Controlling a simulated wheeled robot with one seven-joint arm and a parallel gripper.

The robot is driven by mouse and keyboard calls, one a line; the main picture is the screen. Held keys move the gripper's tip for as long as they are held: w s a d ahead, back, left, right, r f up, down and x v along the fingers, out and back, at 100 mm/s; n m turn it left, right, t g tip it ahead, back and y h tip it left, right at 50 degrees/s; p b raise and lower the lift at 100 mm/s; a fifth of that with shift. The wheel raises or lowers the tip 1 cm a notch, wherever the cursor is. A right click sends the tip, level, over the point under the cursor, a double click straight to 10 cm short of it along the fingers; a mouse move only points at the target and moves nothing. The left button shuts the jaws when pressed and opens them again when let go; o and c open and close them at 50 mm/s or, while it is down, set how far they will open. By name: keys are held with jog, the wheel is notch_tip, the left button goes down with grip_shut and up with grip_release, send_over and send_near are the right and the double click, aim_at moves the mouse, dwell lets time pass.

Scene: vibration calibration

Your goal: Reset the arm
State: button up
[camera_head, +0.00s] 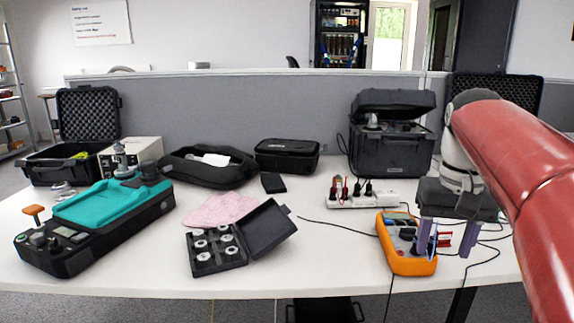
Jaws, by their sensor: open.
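My red arm comes in from the right edge of the head view and reaches over the right part of the table. My gripper (446,240) hangs below it, pointing down, with its two purple-grey fingers apart. It is open, and I see nothing held between the fingers. The fingers are in front of and beside the right side of an orange handheld meter (411,265). I cannot tell whether they touch it. A small red thing shows behind the fingers, partly hidden.
On the white table (330,270) stand a teal-and-black device (112,203), an open black case (218,250) with several round weights, a pink cloth (222,209), a power strip (362,198) and a large black case (390,150). Cables lie near the meter. The front middle is clear.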

jog(key=s+a+f+n+t, duration=0.2)
jog(key=s+a+f+t, duration=0.3)
jog(key=s+a+f, duration=0.5)
notch_tip(320, 180, down, 5)
jog(key=s, duration=0.2)
jog(key=shift+s+a+n, duration=0.25)
jog(key=shift+s+n, duration=0.05)
jog(key=shift+r, duration=0.1)
